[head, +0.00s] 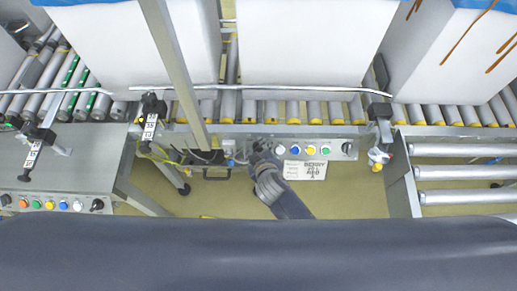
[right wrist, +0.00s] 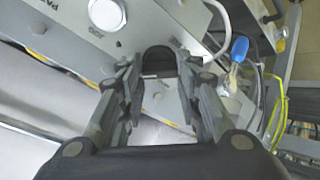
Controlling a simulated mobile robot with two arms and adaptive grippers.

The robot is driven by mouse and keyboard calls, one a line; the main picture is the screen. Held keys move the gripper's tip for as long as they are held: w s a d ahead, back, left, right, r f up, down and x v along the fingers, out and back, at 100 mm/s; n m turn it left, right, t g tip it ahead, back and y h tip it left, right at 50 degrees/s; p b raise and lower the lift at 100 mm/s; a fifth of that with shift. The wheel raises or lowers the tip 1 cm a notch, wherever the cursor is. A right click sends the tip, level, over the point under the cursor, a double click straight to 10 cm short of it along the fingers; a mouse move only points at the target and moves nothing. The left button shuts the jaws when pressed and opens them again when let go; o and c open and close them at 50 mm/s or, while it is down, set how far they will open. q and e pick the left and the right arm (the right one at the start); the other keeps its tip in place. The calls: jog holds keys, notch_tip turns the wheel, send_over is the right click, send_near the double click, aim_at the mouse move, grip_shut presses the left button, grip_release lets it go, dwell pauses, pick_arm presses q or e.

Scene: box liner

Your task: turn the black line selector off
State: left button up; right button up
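The control panel (head: 320,150) is a grey strip below the middle conveyor, with a row of coloured buttons and a black knob (head: 347,148) at its right end. My right gripper (head: 260,151) reaches up to the panel's left end and covers that part in the head view. In the right wrist view the gripper (right wrist: 157,75) has its two fingers spread, with a dark rounded knob (right wrist: 158,58) between their tips. I cannot tell if the fingers touch it, and its pointer is not readable. My left gripper is not in view.
White boxes (head: 300,45) stand on the roller conveyor above the panel. A second panel with buttons (head: 50,204) is at the left. In the wrist view, a blue-handled part (right wrist: 239,48) and a yellow cable (right wrist: 280,105) are to the right of the fingers.

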jog(key=shift+r+n+p, duration=0.15)
jog(key=shift+n+p, duration=0.25)
jog(key=shift+p, duration=0.4)
jog(key=n+g+p, duration=0.1)
jog(key=n+p, duration=0.3)
jog(key=p, duration=0.1)
jog(key=shift+d+r, duration=0.1)
jog(key=n+p, duration=0.2)
jog(key=shift+n+y, duration=0.4)
jog(key=shift+f+n+g+p, duration=0.2)
jog(key=shift+n+g+p, duration=0.2)
jog(key=shift+n+p, duration=0.35)
jog(key=o, duration=0.8)
jog(key=shift+c, duration=0.2)
